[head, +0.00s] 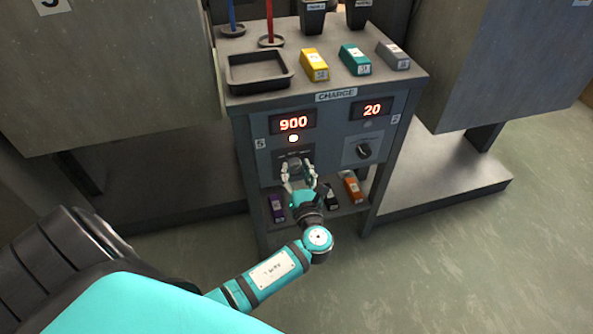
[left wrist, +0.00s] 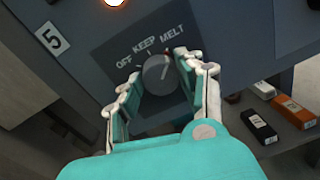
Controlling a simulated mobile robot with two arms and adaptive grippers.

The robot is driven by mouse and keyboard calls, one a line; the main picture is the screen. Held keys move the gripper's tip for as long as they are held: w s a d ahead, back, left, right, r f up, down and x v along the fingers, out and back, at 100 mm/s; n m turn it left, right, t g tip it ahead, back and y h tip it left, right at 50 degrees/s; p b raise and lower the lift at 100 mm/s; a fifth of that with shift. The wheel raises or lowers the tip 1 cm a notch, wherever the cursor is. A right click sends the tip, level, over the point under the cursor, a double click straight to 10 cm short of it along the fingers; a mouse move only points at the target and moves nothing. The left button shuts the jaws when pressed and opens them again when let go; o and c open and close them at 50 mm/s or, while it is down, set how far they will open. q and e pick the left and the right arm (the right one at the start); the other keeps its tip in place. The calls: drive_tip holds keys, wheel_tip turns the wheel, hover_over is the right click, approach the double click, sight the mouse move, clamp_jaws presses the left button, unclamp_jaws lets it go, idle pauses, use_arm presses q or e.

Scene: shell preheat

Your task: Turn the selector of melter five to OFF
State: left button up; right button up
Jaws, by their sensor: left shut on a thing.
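The selector of melter five (left wrist: 157,74) is a round grey knob on a dark plate marked OFF, KEEP and MELT. Its light pointer line appears to lean up and right, toward MELT. A 5 label (left wrist: 53,39) is beside the plate. My left gripper (head: 297,166) reaches the panel below the 900 display (head: 293,123) and is shut on the knob, one finger on each side. In the head view the gripper hides most of the knob. A lit lamp (head: 293,139) is above it. My right gripper is not in view.
The neighbouring station has a 20 display (head: 373,109) and a black selector (head: 363,151). A black tray (head: 259,72) and yellow (head: 314,65), teal (head: 355,59) and grey (head: 393,55) blocks are on top. A lower shelf holds purple (head: 277,208) and orange (head: 352,187) blocks near my arm.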

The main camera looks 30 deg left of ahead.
use_arm(q)
drive_tip(key=c, duration=0.3)
